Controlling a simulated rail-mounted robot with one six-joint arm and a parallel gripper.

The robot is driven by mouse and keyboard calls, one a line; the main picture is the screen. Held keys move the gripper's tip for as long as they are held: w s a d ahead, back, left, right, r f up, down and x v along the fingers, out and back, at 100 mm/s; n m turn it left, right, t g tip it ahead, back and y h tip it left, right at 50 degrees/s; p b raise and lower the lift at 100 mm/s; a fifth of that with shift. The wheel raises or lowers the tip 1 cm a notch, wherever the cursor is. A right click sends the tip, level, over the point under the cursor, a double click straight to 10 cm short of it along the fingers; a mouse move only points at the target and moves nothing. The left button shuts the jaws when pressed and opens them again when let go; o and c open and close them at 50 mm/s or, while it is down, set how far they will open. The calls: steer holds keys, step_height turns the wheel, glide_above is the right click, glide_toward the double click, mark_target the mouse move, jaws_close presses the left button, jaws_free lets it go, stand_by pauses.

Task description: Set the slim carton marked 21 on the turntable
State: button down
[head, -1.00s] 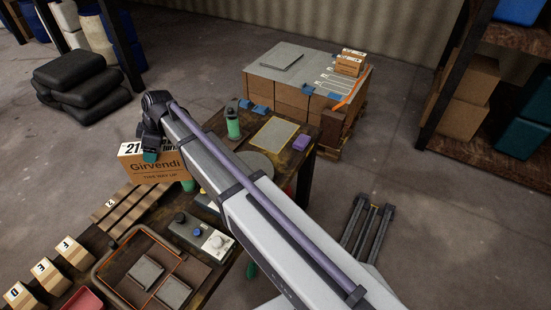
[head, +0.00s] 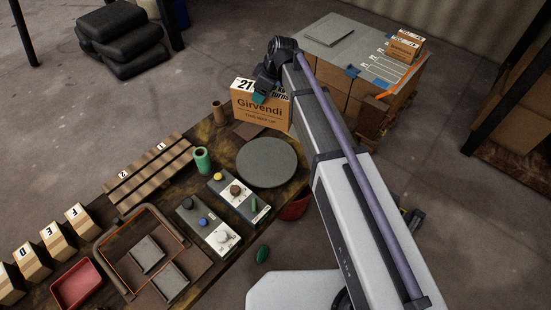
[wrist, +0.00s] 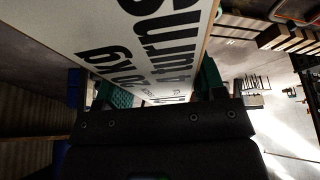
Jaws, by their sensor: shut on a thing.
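The slim carton marked 21 (head: 262,109) is tan with a white top band and the name Girvendi. It is upright in the head view, and its lettered face fills the top of the wrist view (wrist: 150,40). My gripper (head: 260,97) is shut on its top edge; its green finger pads flank the carton in the wrist view (wrist: 163,92). The turntable (head: 268,163) is a round dark grey disc on the bench, bare on top. The carton appears beyond it, up and slightly left in the picture; its height above the bench is hard to tell.
A green cylinder (head: 202,160) and a brown cylinder (head: 218,112) stand left of the turntable. Control boxes (head: 208,226) with knobs lie in front of it. A slatted rack (head: 148,172), several small lettered cartons (head: 55,237) and a framed tray (head: 108,262) occupy the left bench.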

mark_target(278, 120)
steer(key=s+f+b, duration=0.1)
steer(key=f+b, duration=0.2)
steer(key=s+f+b, duration=0.1)
steer(key=f+b, duration=0.2)
steer(key=s+f+b, duration=0.1)
steer(key=f+b, duration=0.2)
steer(key=f, duration=0.1)
steer(key=shift+s+d, duration=0.1)
steer(key=shift+d, duration=0.1)
step_height(278, 120, down, 10)
steer(key=b, duration=0.9)
steer(key=shift+b, duration=0.35)
steer(key=shift+c, duration=1)
jaws_free()
steer(key=shift+s+r, duration=0.1)
steer(key=shift+r, duration=0.05)
steer(key=p+v, duration=1.1)
steer(key=v, duration=0.1)
steer(key=shift+r+p, duration=0.35)
steer(key=shift+p, duration=0.05)
steer(key=shift+f, duration=0.2)
